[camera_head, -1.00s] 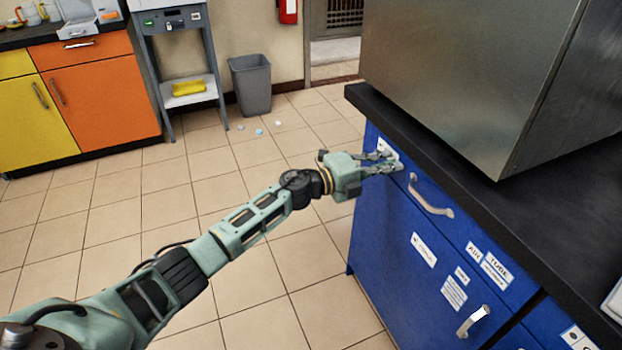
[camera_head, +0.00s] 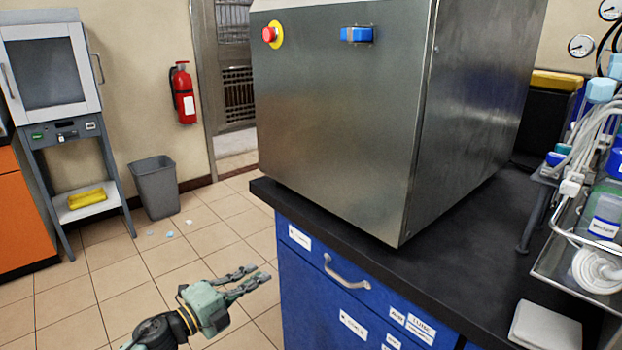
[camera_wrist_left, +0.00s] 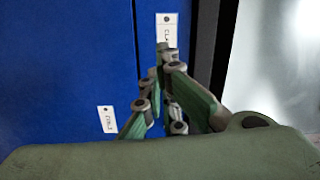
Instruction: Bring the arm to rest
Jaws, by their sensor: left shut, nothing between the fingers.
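My left arm's green-grey gripper (camera_head: 260,273) is low in the head view, left of the blue cabinet (camera_head: 310,300) and below the level of the black worktop. Its fingers are shut and empty, pointing toward the cabinet side. In the left wrist view the fingers (camera_wrist_left: 165,75) show in front of the blue cabinet (camera_wrist_left: 60,70), whose white labels are visible. The left forearm is mostly outside the head view. My right gripper does not show.
A large steel box (camera_head: 340,120) stands on the black worktop (camera_head: 460,270). A drawer handle (camera_head: 346,275) sticks out of the cabinet front. Tubing and equipment (camera_head: 600,200) are at the right. A grey bin (camera_head: 155,190) stands behind. Tiled floor (camera_head: 110,280) is free at the left.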

